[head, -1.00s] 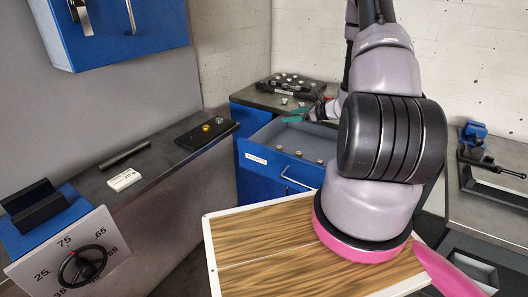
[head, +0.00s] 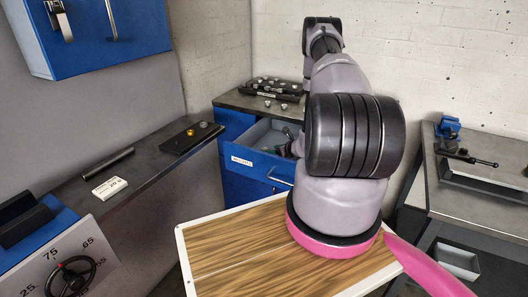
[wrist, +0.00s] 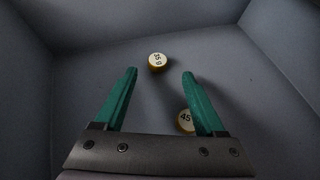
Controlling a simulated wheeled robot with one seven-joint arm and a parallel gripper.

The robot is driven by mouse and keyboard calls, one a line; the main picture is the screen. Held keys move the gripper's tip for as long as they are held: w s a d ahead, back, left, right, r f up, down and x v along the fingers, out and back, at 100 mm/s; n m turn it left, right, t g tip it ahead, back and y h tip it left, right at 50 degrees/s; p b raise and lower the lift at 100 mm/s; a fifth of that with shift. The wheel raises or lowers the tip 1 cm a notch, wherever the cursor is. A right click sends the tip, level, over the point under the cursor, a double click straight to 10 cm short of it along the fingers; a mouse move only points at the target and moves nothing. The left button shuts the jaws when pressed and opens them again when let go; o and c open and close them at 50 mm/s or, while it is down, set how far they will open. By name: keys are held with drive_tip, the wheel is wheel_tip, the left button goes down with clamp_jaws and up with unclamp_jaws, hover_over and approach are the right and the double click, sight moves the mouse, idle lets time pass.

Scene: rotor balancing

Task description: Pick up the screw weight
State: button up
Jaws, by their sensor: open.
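My gripper (wrist: 160,88) is open inside a grey drawer, with its two green fingers spread. In the wrist view a small round weight (wrist: 157,61) with a pale top, marked "35 g" or similar, lies on the drawer floor beyond the fingertips, roughly between their lines. A second weight (wrist: 185,121), marked "45", lies close to the right finger and is partly hidden by it. Nothing is between the fingertips. In the head view my arm hides much of the drawer (head: 268,137), and the gripper (head: 287,146) shows only in part.
The drawer walls (wrist: 280,45) stand around the gripper. The open drawer belongs to a blue cabinet (head: 232,180). A black rack with several weights (head: 275,87) stands on top. The left bench holds a black plate (head: 192,137) and a white label block (head: 109,187).

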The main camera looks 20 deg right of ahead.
drive_tip(key=x, duration=0.4)
drive_tip(key=shift+a, duration=0.2)
clamp_jaws()
